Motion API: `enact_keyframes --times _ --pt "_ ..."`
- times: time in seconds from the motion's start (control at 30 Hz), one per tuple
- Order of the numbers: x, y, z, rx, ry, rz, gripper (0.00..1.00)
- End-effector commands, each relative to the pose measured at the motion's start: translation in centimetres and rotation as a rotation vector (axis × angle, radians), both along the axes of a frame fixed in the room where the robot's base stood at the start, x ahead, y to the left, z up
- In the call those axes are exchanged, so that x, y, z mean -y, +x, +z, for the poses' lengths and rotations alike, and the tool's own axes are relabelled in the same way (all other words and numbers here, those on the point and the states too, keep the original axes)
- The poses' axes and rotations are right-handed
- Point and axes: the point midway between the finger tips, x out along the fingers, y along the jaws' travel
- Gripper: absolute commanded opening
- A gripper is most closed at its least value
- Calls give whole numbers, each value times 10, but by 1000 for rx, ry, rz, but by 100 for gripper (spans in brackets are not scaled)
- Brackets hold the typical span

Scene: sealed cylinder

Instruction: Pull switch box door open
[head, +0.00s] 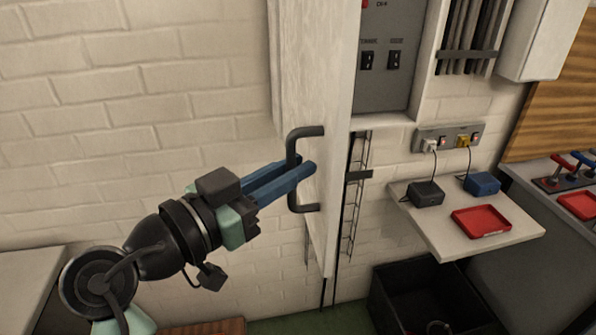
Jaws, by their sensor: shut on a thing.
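The switch box door (325,205) is a pale panel swung out from the wall, standing open to the left of the switch box. The grey inside panel of the switch box (385,85) shows to its right, with black switches on it. A dark C-shaped handle (291,160) is fixed on the door's outer face. My gripper (307,172) reaches in from the lower left, and its blue fingers are shut on the upright bar of the handle. The fingertips hide part of the bar.
A small shelf (435,235) to the right holds a red tray (481,221), a black adapter (426,194) and a blue adapter (481,184), below a socket strip (447,137). A black bin (430,295) stands beneath. The brick wall left of the door is clear.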

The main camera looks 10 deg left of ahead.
Motion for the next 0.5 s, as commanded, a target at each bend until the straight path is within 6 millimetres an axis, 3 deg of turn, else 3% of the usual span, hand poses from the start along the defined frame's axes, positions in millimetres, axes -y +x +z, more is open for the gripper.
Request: enact_keyframes --times 0.23,0.27,0.4,0.5 --pt "-2 1 1 1 -2 7 0" --pt "-2 1 1 1 -2 7 21" --pt "-1 1 1 0 -1 5 46" --pt "-1 1 1 1 -1 4 46"
